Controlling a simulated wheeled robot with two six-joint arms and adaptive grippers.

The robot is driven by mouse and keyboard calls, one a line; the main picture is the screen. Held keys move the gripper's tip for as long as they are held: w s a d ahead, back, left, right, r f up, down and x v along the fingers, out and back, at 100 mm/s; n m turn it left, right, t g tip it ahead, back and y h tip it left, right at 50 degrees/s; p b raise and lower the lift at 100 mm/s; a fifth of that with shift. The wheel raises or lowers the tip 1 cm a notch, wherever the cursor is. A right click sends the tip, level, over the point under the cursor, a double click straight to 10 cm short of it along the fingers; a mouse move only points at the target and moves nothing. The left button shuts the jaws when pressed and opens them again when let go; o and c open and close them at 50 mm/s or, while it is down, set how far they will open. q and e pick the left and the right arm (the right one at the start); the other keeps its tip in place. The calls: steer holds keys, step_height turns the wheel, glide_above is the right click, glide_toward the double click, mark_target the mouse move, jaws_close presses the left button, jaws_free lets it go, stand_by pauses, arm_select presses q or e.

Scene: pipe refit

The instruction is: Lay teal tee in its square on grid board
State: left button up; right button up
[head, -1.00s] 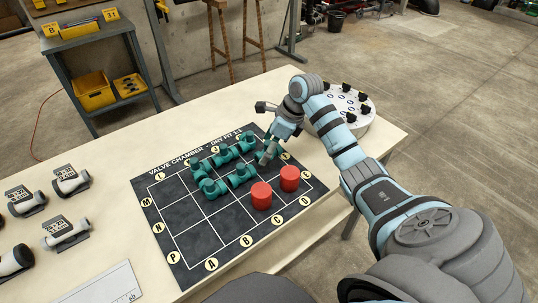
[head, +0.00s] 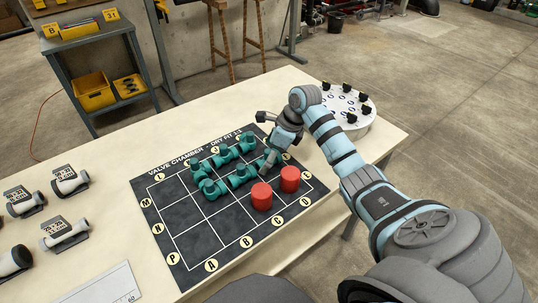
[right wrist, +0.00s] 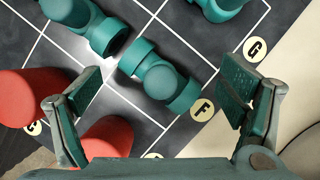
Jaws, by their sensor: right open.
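The dark grid board (head: 185,240) lies on the table with several teal fittings on it. One teal fitting (right wrist: 160,78) lies on the board between the jaws of my right gripper (right wrist: 165,88) in the right wrist view, with a gap on both sides, near the letter F. I cannot tell for sure if it is the tee. In the head view my right gripper (head: 269,159) is low over the board's right part and partly hides this fitting. My right gripper is open. My left gripper is not in view.
Two red cylinders (head: 261,197) (head: 290,179) stand on the board close to my right gripper. Teal fittings (head: 212,188) fill neighbouring squares. White pipe pieces (head: 66,234) lie at the left. A round white tray (head: 358,118) with black parts stands behind my arm. Front-left squares are empty.

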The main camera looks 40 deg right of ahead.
steer(key=p+v, duration=0.1)
steer(key=v, duration=1.1)
steer(key=shift+a, duration=0.1)
